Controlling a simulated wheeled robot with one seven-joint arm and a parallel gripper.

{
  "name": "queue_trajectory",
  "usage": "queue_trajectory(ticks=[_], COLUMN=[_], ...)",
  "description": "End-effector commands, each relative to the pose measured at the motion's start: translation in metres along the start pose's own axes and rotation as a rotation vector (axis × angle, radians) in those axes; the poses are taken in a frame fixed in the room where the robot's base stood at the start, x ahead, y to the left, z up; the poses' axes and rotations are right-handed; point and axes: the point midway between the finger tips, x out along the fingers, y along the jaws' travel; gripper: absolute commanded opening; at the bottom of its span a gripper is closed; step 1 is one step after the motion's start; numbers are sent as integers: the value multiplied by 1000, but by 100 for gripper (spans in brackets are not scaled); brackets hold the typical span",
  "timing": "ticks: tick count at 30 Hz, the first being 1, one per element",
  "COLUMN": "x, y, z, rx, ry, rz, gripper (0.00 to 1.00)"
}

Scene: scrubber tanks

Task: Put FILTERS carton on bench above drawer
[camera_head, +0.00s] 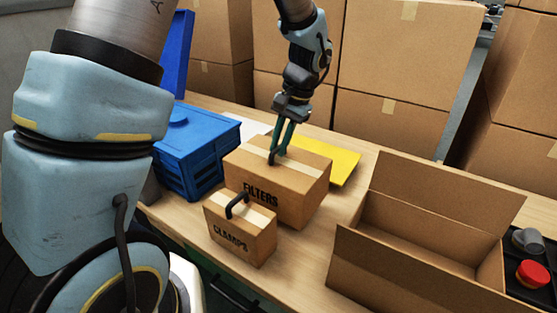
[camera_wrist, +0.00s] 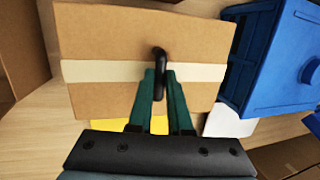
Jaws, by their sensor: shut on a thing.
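The FILTERS carton (camera_head: 290,195) is a brown box with its name printed on the front, standing on the wooden bench (camera_head: 305,270) in the head view. My gripper (camera_head: 273,160) reaches down to its top from behind and is shut on its handle. In the wrist view the carton (camera_wrist: 100,95) has a pale tape strip and a dark handle (camera_wrist: 160,60), with my gripper's green fingers (camera_wrist: 160,80) closed at it. I cannot tell whether the carton is lifted. The smaller CLAMPS carton (camera_head: 240,238) stands in front of it. A dark drawer handle (camera_head: 225,292) shows below the bench edge.
A blue crate (camera_head: 195,150) stands to the left of the cartons. A yellow sheet (camera_head: 343,165) lies behind the FILTERS carton. An open empty box (camera_head: 430,235) is at right, beside a dark tray with a red-capped jar (camera_head: 532,274). Large cartons (camera_head: 405,60) stand behind.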

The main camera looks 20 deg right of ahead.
Motion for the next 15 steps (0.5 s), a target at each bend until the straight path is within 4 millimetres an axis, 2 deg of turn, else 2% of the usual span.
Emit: queue_trajectory(ticks=[5,10,15], x=[12,33,37], y=[3,8,9], z=[-2,-5,-6], rx=[0,0,-1], ry=[-1,-2,2], rz=[-1,0,0], gripper=[0,0,0])
